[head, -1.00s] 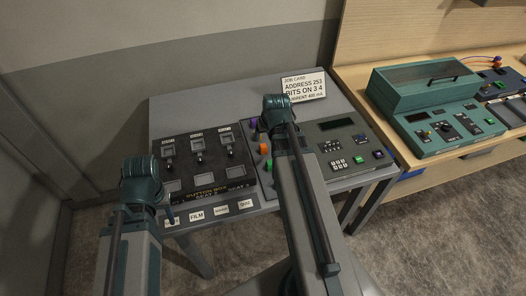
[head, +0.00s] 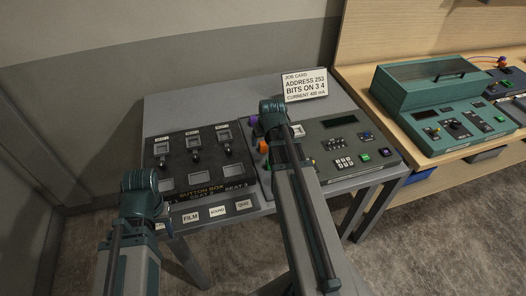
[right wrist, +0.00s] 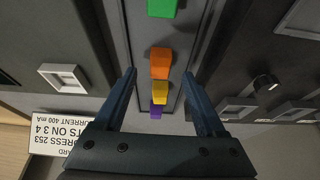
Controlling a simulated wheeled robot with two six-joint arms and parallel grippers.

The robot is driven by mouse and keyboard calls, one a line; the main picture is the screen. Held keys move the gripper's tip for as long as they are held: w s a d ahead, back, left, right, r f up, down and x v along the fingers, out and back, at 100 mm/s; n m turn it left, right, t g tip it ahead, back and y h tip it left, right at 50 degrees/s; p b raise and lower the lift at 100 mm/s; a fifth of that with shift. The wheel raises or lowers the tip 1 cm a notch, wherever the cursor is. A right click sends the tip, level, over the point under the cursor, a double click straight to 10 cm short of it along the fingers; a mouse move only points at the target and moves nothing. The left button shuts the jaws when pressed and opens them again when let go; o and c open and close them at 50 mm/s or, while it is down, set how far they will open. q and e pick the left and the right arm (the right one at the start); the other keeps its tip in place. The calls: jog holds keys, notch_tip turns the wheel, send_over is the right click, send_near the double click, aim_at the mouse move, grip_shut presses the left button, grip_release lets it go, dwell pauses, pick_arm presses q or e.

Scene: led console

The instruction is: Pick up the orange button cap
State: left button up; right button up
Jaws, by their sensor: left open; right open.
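The orange button cap (head: 263,146) stands in a column of coloured caps on the console, just left of my right arm in the head view. In the right wrist view the orange cap (right wrist: 160,63) lies between and slightly beyond the tips of my right gripper (right wrist: 159,75), which is open and empty. The fingers appear apart from it; the height gap is hard to judge. In the head view the right fingers are hidden behind the wrist. My left gripper (head: 168,227) is at the console's front left; only a finger shows below the wrist.
A green cap (right wrist: 162,8) sits on one side of the orange cap; a yellow cap (right wrist: 161,88) and a purple cap (right wrist: 156,111) are on the other. A button box (head: 195,160) is at left. A job card (head: 305,86) stands behind. A teal console (head: 440,110) is at right.

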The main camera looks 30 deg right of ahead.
pick_arm(q)
notch_tip(320, 180, down, 2)
jog(key=shift+f+b, duration=0.1)
jog(key=shift+b, duration=0.45)
pick_arm(e)
jog(key=shift+x, duration=1.1)
jog(key=shift+r, duration=0.1)
grip_shut()
pick_arm(q)
jog(key=shift+r, duration=0.2)
pick_arm(e)
jog(key=shift+r+p, duration=0.85)
jog(key=shift+p, duration=0.1)
notch_tip(320, 180, up, 2)
jog(key=shift+p, duration=1.05)
jog(key=s+d, duration=0.6)
jog(key=d, duration=0.1)
jog(key=s+d+r+p, duration=0.1)
jog(key=s+d, duration=0.2)
jog(key=s, duration=0.1)
jog(key=shift+d, duration=0.15)
pick_arm(q)
jog(key=shift+r, duration=2.45)
pick_arm(e)
jog(key=shift+s+d+r, duration=0.15)
jog(key=shift+s+d, duration=0.4)
jog(key=shift+d, duration=0.15)
